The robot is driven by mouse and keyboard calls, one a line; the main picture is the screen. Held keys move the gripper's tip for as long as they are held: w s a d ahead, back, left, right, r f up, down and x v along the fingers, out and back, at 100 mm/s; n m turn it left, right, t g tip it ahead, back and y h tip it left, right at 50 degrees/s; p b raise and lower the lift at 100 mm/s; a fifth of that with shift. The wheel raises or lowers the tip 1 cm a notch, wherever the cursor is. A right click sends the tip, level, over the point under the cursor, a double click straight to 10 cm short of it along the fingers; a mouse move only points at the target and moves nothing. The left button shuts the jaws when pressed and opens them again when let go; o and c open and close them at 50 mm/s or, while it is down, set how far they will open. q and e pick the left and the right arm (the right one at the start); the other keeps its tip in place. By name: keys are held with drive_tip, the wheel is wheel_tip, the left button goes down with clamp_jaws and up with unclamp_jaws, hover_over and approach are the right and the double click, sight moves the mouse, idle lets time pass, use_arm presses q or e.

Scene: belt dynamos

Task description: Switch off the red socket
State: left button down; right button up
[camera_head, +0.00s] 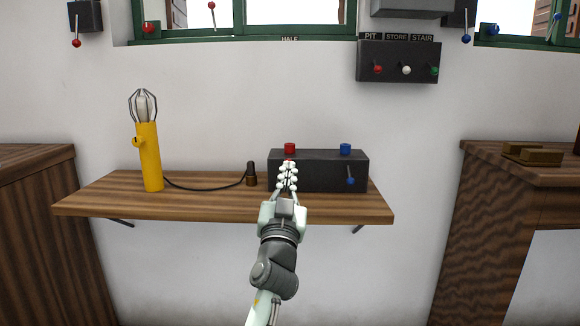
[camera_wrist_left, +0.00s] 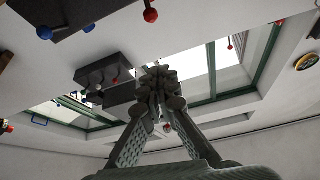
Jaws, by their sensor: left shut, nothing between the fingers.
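A dark socket box (camera_head: 328,172) stands on the wooden shelf. On its top are a red socket (camera_head: 289,148) at the left and a blue socket (camera_head: 345,149) at the right. A lever with a blue knob (camera_head: 350,181) hangs down on the front, below the blue socket. My left gripper (camera_head: 288,168) is in front of the box's left part, below the red socket. It is shut and holds nothing. A trace of red shows at its fingertips; any lever there is mostly hidden. In the left wrist view its closed fingers (camera_wrist_left: 160,85) point up the picture. My right gripper is out of view.
A yellow lamp (camera_head: 150,157) stands on the shelf (camera_head: 225,204), its cable running to a plug (camera_head: 251,174) left of the box. A wall panel (camera_head: 397,62) with red, white and green knobs hangs above. Wooden furniture (camera_head: 475,200) stands at the right.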

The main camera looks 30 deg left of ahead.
sight(289, 160)
use_arm(q)
drive_tip(key=p+x, duration=0.2)
drive_tip(key=x, duration=0.7)
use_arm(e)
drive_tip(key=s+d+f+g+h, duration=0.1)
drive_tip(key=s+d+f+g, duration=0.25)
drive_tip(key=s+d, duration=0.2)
use_arm(q)
drive_tip(key=shift+w+a+f+b, duration=0.15)
drive_tip(key=shift+f+b, duration=0.15)
drive_tip(key=shift+f, duration=0.35)
drive_tip(key=shift+a+f+b, duration=0.2)
drive_tip(key=shift+f+b, duration=0.05)
drive_tip(key=shift+f, duration=0.35)
drive_tip(key=shift+w+a+f+b, duration=0.15)
drive_tip(key=shift+f+b, duration=0.15)
drive_tip(key=shift+f, duration=0.35)
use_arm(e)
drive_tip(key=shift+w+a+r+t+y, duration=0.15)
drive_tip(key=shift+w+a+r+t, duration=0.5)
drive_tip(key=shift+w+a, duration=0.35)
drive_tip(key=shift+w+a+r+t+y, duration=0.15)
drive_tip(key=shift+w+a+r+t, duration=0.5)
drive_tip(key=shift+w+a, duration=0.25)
use_arm(q)
drive_tip(key=shift+s, duration=0.1)
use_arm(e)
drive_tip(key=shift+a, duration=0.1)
